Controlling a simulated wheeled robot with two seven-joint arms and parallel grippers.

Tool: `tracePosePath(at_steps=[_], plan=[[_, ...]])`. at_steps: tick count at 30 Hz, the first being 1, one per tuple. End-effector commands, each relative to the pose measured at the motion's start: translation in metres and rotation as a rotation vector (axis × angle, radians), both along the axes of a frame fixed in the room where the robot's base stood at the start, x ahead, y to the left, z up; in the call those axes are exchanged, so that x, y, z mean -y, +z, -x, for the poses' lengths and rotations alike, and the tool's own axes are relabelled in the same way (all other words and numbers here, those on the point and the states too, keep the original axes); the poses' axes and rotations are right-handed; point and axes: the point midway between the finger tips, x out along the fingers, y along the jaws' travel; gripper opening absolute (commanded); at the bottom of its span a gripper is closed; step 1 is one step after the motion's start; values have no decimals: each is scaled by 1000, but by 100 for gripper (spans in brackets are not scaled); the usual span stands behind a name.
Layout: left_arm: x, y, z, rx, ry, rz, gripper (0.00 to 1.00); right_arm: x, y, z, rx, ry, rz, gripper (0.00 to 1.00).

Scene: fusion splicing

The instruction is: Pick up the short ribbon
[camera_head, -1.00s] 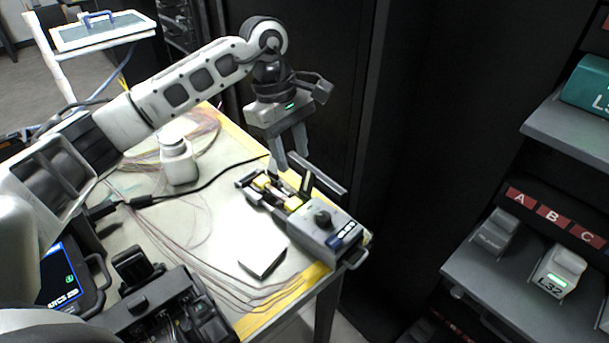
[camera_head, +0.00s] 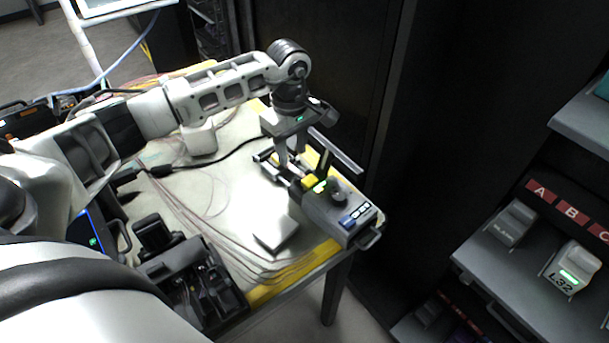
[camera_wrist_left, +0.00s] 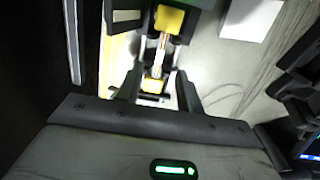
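The short ribbon (camera_wrist_left: 160,55) appears in the left wrist view as a thin pale strip lying lengthwise in the bed of a grey device, between two yellow blocks (camera_wrist_left: 169,20). In the head view the fingers largely hide it. The grey device (camera_head: 340,215) stands at the table's right edge, with a dark knob and a blue button. My left gripper (camera_head: 291,163) points down over the device's far end. Its two fingers (camera_wrist_left: 158,92) are apart, one on each side of the strip's near end; I cannot tell whether they touch it. My right gripper is out of view.
A white block (camera_head: 276,235) and loose thin fibres lie on the table (camera_head: 235,205). A black machine (camera_head: 205,290) is at the front left. A shelf (camera_head: 520,245) with labelled units stands at right.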

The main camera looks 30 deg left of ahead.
Motion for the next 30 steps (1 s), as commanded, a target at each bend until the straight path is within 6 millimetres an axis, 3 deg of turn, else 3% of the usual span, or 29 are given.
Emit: tracePosePath(at_steps=[3,7,16,20,30], plan=[[5,-18,1,-7,-1,2,37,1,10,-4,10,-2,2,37],[4,-35,0,-4,1,1,37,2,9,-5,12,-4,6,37],[4,-40,0,-1,-1,1,37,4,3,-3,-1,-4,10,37],[4,-40,0,-1,0,1,1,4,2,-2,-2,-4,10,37],[3,-39,-1,-1,0,1,0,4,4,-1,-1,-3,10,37]])
